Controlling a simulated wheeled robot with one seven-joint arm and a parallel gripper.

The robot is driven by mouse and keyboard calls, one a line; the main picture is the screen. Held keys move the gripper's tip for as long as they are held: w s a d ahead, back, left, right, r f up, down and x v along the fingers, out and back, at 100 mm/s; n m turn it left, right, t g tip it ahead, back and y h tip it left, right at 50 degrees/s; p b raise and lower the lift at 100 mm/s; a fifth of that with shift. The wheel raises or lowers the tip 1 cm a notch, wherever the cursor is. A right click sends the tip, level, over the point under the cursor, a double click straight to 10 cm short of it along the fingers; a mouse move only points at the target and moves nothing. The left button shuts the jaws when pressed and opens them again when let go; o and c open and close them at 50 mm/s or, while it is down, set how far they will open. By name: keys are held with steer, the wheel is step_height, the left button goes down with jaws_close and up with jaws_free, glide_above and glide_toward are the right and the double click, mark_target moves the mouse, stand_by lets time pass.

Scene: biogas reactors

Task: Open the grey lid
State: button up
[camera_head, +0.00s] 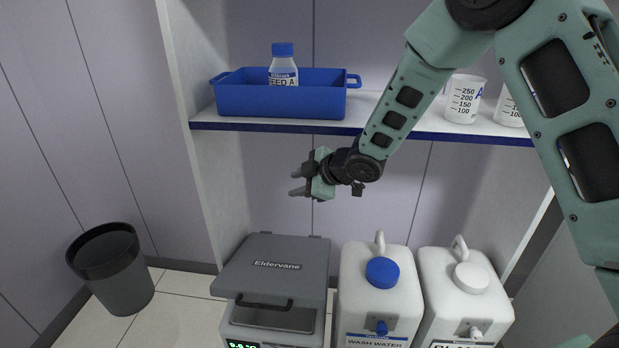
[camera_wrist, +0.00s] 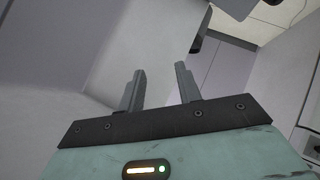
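The grey lid (camera_head: 272,266), marked "Eldervane", covers the top of a pale device with a green display at the lower middle of the head view. A dark handle (camera_head: 264,302) sits on its front edge. The lid looks lowered over the device, though I cannot tell if it is fully closed. My gripper (camera_head: 295,183) is well above the lid and slightly right of its middle, pointing left. It is open and empty. In the wrist view, its two grey fingers (camera_wrist: 160,90) stand apart with nothing between them, and the lid cannot be made out.
A blue tray (camera_head: 282,103) with a blue-capped bottle (camera_head: 283,66) and beakers (camera_head: 464,98) stand on a shelf (camera_head: 345,126) above. Two white canisters, one blue-capped (camera_head: 381,300) and one white-capped (camera_head: 465,302), stand right of the device. A black bin (camera_head: 122,285) stands left on the floor.

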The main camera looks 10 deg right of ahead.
steer(key=v, duration=0.4)
